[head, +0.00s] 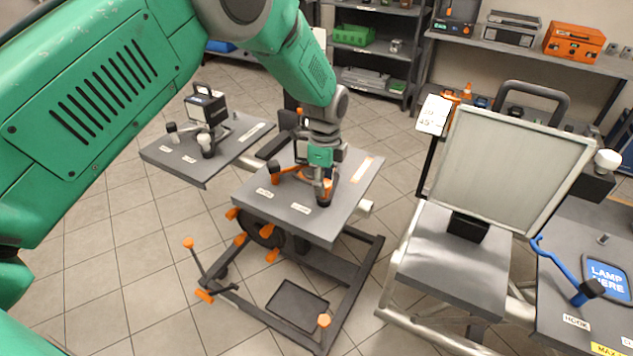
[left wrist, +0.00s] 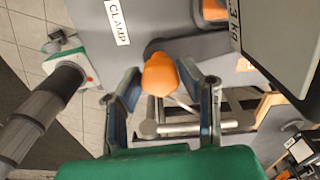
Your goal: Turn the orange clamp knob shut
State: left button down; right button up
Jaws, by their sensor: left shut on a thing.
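The orange clamp knob (left wrist: 160,75) sits between the fingers of my left gripper (left wrist: 165,92) in the left wrist view, above a dark base beside a white CLAMP label (left wrist: 117,22). In the head view my left gripper (head: 324,188) reaches down from above at the front of the grey middle plate (head: 342,222). It is shut on the knob and partly hides it there. The knob's exact turn angle cannot be told. My right gripper is not in view.
A pale panel (head: 512,165) stands at right. Shelves line the back; the tiled floor at left is clear.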

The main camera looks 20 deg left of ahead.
pick_arm(q)
jog(key=shift+w+d+r+n, duration=0.15)
jog(key=shift+w+r+n, duration=0.1)
jog(key=shift+n, duration=0.65)
jog(key=shift+d+n, duration=0.1)
jog(key=shift+n, duration=0.3)
jog(key=shift+a+n, duration=0.3)
jog(key=shift+n, duration=1.2)
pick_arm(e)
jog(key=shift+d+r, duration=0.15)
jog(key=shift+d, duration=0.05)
pick_arm(q)
jog(key=shift+d, duration=0.1)
jog(key=c, duration=1.1)
grip_release()
jog(key=shift+f, duration=0.1)
